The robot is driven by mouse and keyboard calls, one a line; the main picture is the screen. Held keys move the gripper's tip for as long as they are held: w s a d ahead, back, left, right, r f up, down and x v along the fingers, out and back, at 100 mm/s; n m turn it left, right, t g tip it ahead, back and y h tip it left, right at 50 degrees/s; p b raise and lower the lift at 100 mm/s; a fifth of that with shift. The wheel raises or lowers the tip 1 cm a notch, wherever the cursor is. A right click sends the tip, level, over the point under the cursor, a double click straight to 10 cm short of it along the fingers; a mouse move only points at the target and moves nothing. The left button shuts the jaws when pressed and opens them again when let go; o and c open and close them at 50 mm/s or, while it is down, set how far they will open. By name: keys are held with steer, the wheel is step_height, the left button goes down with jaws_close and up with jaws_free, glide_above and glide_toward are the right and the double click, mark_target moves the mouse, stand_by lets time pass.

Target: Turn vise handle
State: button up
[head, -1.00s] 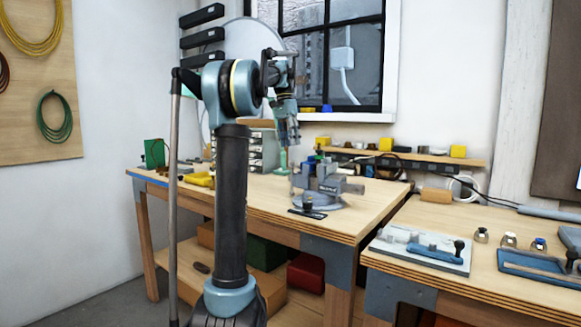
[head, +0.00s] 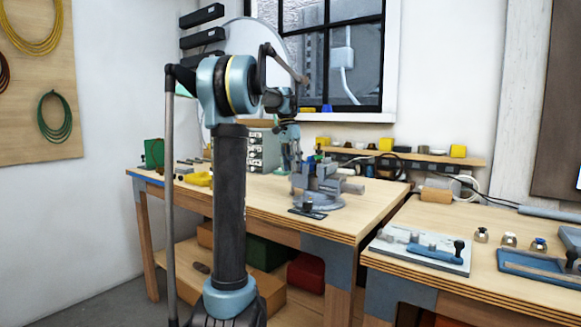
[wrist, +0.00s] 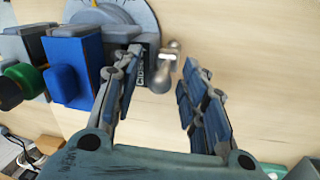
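The grey vise (head: 322,186) stands on the left workbench in the head view. In the wrist view, its handle (wrist: 163,70), a short metal bar with a rounded end, shows between and just beyond my fingertips. A dark plate with partly hidden light lettering lies beside it. My gripper (wrist: 160,78) is open and empty, its left finger overlapping the vise side and its right finger over bare bench top. Whether a finger touches the handle I cannot tell. In the head view my gripper (head: 296,165) is at the vise's left side, partly hidden.
A blue block (wrist: 75,65) and a green-and-black knob (wrist: 22,78) are left of the fingers in the wrist view. A grey dial (wrist: 115,14) is behind. The right bench (head: 480,290) holds trays and small parts. Bench top right of the handle is clear.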

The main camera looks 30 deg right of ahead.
jaws_close()
steer(key=shift+a, duration=0.15)
steer(key=shift+s+a+t+h, duration=0.15)
steer(key=shift+a+t+h, duration=0.15)
steer(key=shift+h, duration=0.4)
jaws_free()
